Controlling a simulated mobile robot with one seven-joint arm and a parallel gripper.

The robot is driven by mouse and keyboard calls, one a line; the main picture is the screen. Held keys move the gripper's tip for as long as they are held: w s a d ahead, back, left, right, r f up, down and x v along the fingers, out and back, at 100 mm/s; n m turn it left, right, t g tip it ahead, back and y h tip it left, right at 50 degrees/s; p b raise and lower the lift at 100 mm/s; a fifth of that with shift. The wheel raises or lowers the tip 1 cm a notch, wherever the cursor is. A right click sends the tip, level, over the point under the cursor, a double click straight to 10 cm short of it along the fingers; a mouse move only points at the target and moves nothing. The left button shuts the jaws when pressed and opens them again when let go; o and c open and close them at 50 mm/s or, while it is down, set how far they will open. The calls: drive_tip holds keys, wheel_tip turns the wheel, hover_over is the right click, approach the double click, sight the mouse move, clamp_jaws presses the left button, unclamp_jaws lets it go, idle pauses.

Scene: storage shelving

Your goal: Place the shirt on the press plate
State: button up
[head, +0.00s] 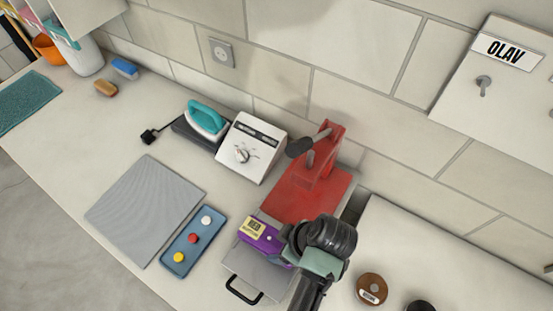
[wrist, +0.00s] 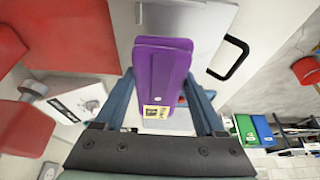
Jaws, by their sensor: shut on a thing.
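The shirt is a folded purple bundle with a yellow tag. It shows in the head view (head: 259,236) and in the wrist view (wrist: 163,62). My gripper (wrist: 162,88) is shut on it, with one blue-grey finger along each side. In the head view my gripper (head: 290,248) covers the shirt's right end. The press plate (head: 258,271) is a flat grey plate with a black handle, in front of the red press. It also shows in the wrist view (wrist: 208,20), partly behind the shirt. The shirt overlaps the plate in the picture; I cannot tell if they touch.
The red press (head: 312,188) stands behind the plate. A white control box (head: 252,147) and a teal iron (head: 207,117) are to its left. A blue tray (head: 193,241) with coloured buttons lies close left of the plate, beside a grey mat (head: 146,208). A brown round item (head: 371,289) is right.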

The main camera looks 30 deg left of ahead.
drive_tip(key=shift+s+d+f, duration=0.15)
drive_tip(key=shift+f, duration=0.75)
drive_tip(key=shift+f+p, duration=0.3)
drive_tip(key=shift+f, duration=1.9)
drive_tip(key=shift+f, duration=0.15)
drive_tip(key=o, duration=1.4)
